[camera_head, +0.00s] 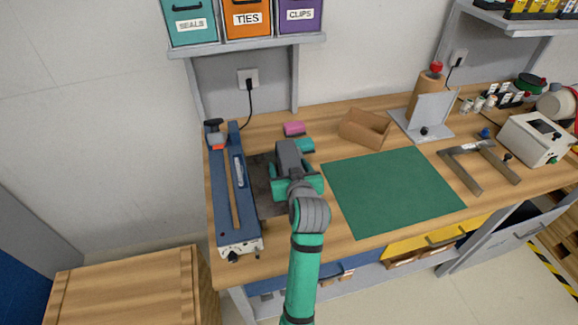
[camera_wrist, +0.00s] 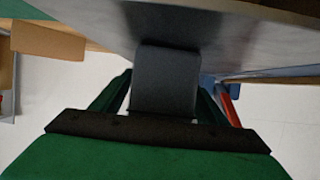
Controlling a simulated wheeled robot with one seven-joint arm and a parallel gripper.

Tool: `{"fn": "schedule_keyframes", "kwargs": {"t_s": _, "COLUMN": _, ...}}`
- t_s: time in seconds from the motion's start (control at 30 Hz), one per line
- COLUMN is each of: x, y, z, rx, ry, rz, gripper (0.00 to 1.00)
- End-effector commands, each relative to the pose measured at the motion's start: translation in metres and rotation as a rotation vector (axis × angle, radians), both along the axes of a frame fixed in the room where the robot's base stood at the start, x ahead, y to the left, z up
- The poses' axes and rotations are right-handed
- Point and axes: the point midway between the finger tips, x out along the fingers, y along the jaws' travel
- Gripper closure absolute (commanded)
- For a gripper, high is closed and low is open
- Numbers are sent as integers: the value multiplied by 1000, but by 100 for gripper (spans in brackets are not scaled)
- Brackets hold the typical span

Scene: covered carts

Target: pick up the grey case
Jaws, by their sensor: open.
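The grey case (camera_head: 288,154) appears as a dark grey upright block at the back left of the bench, at the end of my arm. My gripper (camera_head: 298,180) is at it, with its green jaws open. In the wrist view the dark block (camera_wrist: 165,75) stands between the two green fingers of my gripper (camera_wrist: 165,100). I cannot tell whether either finger touches it. My gripper and wrist hide the lower part of the case in the head view.
A cardboard tray (camera_head: 365,129) stands behind the green mat (camera_head: 393,191), which is bare.

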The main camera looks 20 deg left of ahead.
Motion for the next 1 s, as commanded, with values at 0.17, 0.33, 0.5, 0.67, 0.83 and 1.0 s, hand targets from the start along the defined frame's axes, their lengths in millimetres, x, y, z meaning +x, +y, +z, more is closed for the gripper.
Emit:
{"fn": "schedule_keyframes", "kwargs": {"t_s": 0.17, "x": 0, "y": 0, "z": 0, "rx": 0, "ry": 0, "rz": 0, "gripper": 33}}
{"fn": "schedule_keyframes", "kwargs": {"t_s": 0.33, "x": 0, "y": 0, "z": 0, "rx": 0, "ry": 0, "rz": 0, "gripper": 73}}
{"fn": "schedule_keyframes", "kwargs": {"t_s": 0.5, "x": 0, "y": 0, "z": 1, "rx": 1, "ry": -3, "rz": 0, "gripper": 92}}
{"fn": "schedule_keyframes", "kwargs": {"t_s": 0.67, "x": 0, "y": 0, "z": 3, "rx": 1, "ry": -3, "rz": 0, "gripper": 92}}
{"fn": "schedule_keyframes", "kwargs": {"t_s": 0.83, "x": 0, "y": 0, "z": 17, "rx": 1, "ry": -5, "rz": -1, "gripper": 92}}
{"fn": "schedule_keyframes", "kwargs": {"t_s": 1.0, "x": -4, "y": -3, "z": 48, "rx": 2, "ry": -8, "rz": 0, "gripper": 92}}
